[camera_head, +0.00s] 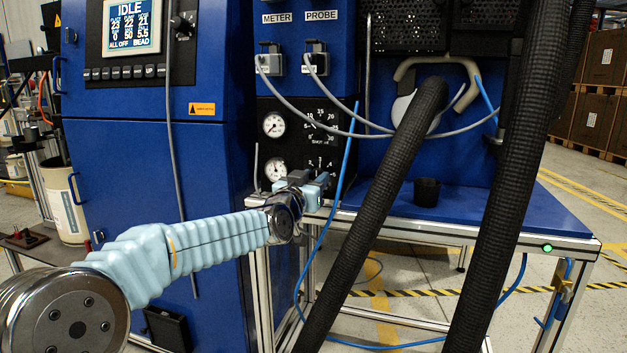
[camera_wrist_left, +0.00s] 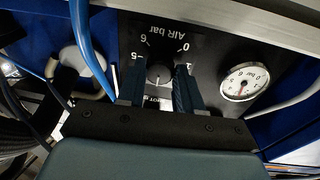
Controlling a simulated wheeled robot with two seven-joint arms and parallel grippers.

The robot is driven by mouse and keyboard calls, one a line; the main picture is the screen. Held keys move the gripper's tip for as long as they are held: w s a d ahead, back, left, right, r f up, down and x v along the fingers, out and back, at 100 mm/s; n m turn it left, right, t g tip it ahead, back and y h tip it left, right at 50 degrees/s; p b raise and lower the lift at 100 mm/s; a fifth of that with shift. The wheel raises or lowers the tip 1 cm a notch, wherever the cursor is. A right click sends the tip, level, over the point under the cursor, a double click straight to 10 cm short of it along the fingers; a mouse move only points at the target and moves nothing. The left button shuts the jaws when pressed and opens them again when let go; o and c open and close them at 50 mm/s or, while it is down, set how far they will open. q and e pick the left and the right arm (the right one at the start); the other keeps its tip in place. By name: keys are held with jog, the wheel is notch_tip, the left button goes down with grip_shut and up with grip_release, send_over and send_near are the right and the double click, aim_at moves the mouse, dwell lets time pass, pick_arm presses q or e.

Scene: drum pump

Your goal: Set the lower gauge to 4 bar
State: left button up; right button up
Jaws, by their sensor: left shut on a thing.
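A dark round knob (camera_wrist_left: 160,74) with a light pointer mark sits under the upside-down "AIR bar" scale (camera_wrist_left: 163,42). My left gripper (camera_wrist_left: 160,88) is shut on this knob, one finger on each side. My right gripper is not in view.
An upper gauge (camera_head: 274,125) and another dial scale (camera_head: 322,118) sit above. A blue hose (camera_head: 343,160) hangs close to my left gripper and crosses the wrist view (camera_wrist_left: 88,45). Thick black hoses (camera_head: 385,200) stand to the right. A dark cup (camera_head: 427,191) stands on the blue shelf.

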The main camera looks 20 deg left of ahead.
pick_arm(q)
jog(key=m, duration=0.4)
jog(key=shift+m+g+p, duration=0.3)
jog(key=shift+m, duration=2.1)
jog(key=o, duration=1)
jog(key=shift+o, duration=0.2)
jog(key=shift+r, duration=0.1)
